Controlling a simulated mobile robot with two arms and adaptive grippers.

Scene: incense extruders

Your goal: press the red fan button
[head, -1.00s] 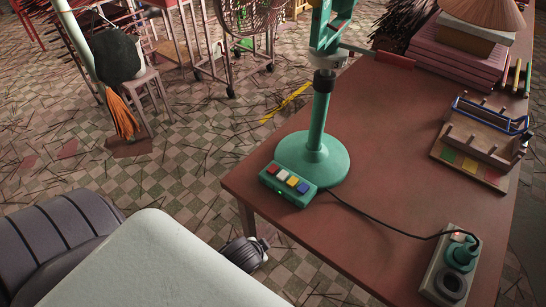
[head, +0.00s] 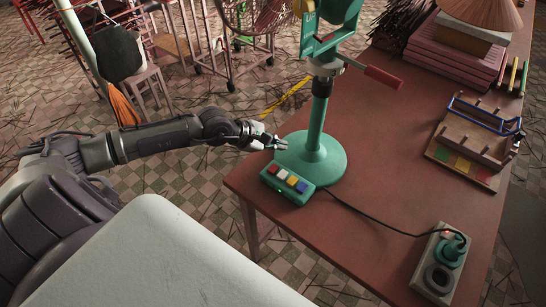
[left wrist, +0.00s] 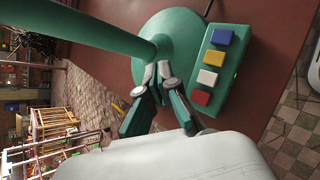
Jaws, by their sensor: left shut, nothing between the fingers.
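The red button (head: 273,169) is the leftmost of a row of red, white, yellow and blue buttons on the green control box (head: 285,191). The box sits at the table's edge, against the round green base (head: 330,159) of the stand. In the left wrist view, the red button (left wrist: 201,97) is at the near end of the row, uncovered. My left gripper (head: 284,144) is shut and empty, over the left side of the base, just behind the red button. In the wrist view, its fingertips (left wrist: 157,70) are left of the buttons, apart from them. My right gripper is not in view.
The green pole (head: 318,118) rises behind the box, with a red handle (head: 383,77) on its upper part. A black cable runs from the box to a power strip (head: 438,266). A wooden rack (head: 470,151) stands at the right. The middle of the table (head: 385,165) is clear.

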